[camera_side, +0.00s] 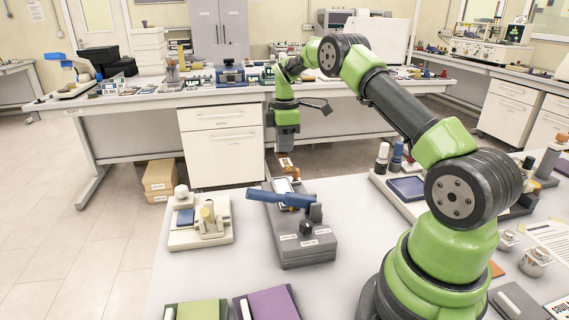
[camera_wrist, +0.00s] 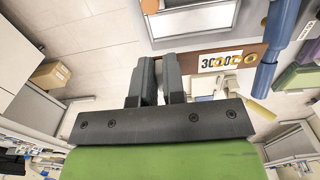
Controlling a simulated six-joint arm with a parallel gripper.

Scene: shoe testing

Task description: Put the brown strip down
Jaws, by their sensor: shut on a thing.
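My gripper (camera_side: 286,150) hangs above the far end of a grey device with a blue lever (camera_side: 289,199). In the wrist view my gripper (camera_wrist: 159,66) is shut on one end of the brown strip (camera_wrist: 190,63). The strip reaches right from the fingers and carries a white number label and brass-coloured rings. In the side view the brown strip (camera_side: 286,162) shows as a small patch below my fingers. I cannot tell whether it touches anything beneath. The blue lever also shows in the wrist view (camera_wrist: 275,42), close to the strip's ringed end.
A beige device with a blue pad (camera_side: 200,222) stands left of the grey device. A green block (camera_side: 195,310) and a purple block (camera_side: 268,304) lie at the front.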

